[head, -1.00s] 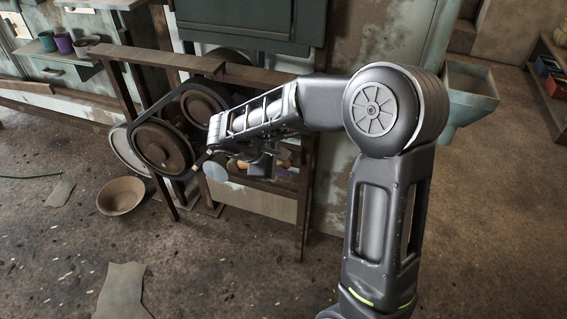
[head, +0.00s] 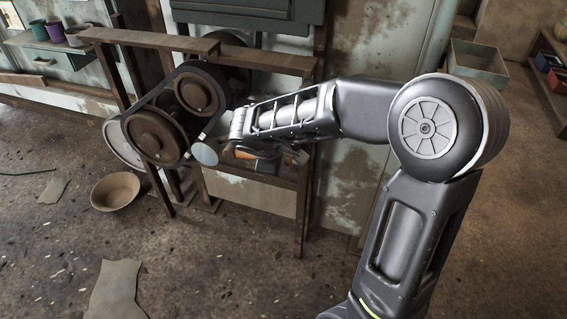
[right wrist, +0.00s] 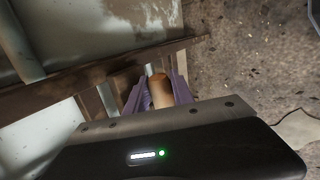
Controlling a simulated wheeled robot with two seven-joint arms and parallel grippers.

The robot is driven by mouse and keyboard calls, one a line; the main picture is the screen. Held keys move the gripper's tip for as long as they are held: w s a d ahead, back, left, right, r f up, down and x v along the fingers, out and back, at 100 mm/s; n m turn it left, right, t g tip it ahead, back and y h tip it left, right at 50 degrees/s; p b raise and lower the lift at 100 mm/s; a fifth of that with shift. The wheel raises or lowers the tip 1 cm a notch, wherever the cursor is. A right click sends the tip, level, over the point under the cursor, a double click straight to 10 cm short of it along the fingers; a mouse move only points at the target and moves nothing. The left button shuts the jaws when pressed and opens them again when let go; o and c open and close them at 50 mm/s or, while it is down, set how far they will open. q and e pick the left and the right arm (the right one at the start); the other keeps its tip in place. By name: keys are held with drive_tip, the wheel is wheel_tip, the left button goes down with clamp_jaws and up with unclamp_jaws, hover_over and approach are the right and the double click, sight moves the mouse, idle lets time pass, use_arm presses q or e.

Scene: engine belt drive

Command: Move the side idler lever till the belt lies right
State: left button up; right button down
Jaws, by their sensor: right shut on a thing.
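The dark belt (head: 157,91) runs around a large brown lower pulley (head: 154,137) and a smaller upper pulley (head: 198,93) on the wooden frame. A pale round disc (head: 205,154) sits beside the lower pulley, with a light-tipped bar (head: 202,137) just above it. My right gripper (head: 236,151) is right of the disc. In the right wrist view, the right gripper (right wrist: 157,92) is shut on a tan, round-ended handle (right wrist: 161,90), which seems to be the side idler lever's. My arm hides how the handle joins the idler. My left gripper is not in view.
A wooden frame post (head: 302,215) stands right of the gripper, and a top rail (head: 150,41) crosses above. A wide bowl (head: 115,191) lies on the floor to the left. The floor in front is mostly clear, apart from flat scraps (head: 118,290).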

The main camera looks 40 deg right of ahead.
drive_tip(key=shift+f, duration=0.1)
drive_tip(key=c, duration=1.1)
unclamp_jaws()
drive_tip(key=p+v, duration=0.2)
drive_tip(key=v, duration=0.6)
drive_tip(key=shift+f, duration=0.15)
